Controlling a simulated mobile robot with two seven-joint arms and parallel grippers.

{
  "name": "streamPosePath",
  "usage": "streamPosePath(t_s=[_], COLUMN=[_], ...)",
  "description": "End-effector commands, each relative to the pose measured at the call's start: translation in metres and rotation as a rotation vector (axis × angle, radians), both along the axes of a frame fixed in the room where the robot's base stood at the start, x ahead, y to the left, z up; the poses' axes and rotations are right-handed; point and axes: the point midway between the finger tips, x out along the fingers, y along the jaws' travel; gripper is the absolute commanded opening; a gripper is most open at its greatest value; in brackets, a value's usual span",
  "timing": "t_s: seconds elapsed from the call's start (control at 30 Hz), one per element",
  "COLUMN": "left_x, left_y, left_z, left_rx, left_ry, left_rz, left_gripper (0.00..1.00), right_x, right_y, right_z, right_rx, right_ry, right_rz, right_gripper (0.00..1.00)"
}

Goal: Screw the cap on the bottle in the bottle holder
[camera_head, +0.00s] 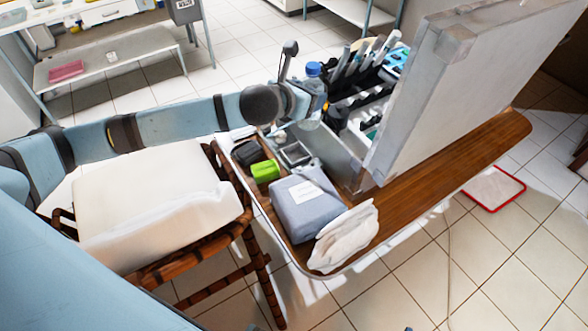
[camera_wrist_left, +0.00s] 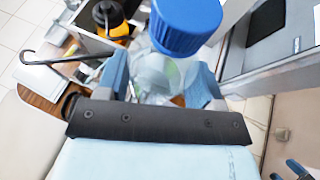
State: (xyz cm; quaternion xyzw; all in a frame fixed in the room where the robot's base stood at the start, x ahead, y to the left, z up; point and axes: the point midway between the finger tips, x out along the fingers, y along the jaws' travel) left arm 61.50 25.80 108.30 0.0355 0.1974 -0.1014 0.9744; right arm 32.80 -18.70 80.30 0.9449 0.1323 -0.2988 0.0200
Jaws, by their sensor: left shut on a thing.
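A blue ribbed cap (camera_head: 313,69) shows above my left gripper (camera_head: 304,100) at the left side of the open case. In the left wrist view the cap (camera_wrist_left: 186,30) sits at the top of a clear bottle (camera_wrist_left: 158,72). I cannot tell whether it is threaded on or only resting there. My left gripper (camera_wrist_left: 160,84) has its blue fingers on either side of the clear bottle, below the cap, and is shut on it. The bottle's lower part and any holder around it are hidden by the gripper.
The large grey case (camera_head: 470,75) stands open on a wooden table (camera_head: 425,195), with several tools beside it. A green box (camera_head: 265,171), a blue-grey pack (camera_head: 303,205) and white gloves (camera_head: 343,238) lie in front. A cushioned chair (camera_head: 150,205) is below my left arm.

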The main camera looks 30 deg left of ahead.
Motion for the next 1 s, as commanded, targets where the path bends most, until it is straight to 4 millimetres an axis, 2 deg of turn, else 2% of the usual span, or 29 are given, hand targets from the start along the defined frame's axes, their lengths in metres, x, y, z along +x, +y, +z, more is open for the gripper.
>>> streamPosePath(t_s=[0.03, 0.1, 0.27, 0.4, 0.57, 0.87, 1.0], left_x=[0.013, 0.026, 0.052, 0.066, 0.072, 0.072, 0.072], left_y=[0.009, 0.02, 0.048, 0.067, 0.076, 0.077, 0.077], left_z=[-0.02, -0.031, -0.048, -0.053, -0.053, -0.052, -0.063], left_rx=[0.007, 0.004, -0.01, -0.026, -0.036, -0.037, -0.037], left_ry=[-0.006, -0.003, -0.001, -0.004, -0.005, -0.004, -0.001], left_rz=[-0.012, -0.03, -0.051, -0.055, -0.057, -0.057, -0.057], left_gripper=[0.0, 0.0, 0.0, 0.0, 0.0, 0.0, 0.0], right_x=[0.002, 0.005, 0.01, 0.01, 0.01, 0.008, 0.007], right_y=[0.002, 0.003, 0.002, 0.002, 0.004, 0.005, 0.005], right_z=[-0.023, -0.031, -0.052, -0.062, -0.065, -0.065, -0.069], right_rx=[0.005, 0.011, 0.016, 0.019, 0.026, 0.029, 0.029], right_ry=[-0.002, -0.006, -0.009, -0.002, -0.002, 0.004, 0.004], right_rz=[-0.001, -0.001, -0.004, -0.006, -0.008, -0.008, -0.008], right_gripper=[0.86, 0.86, 0.86, 0.86, 0.86, 0.86, 0.86])
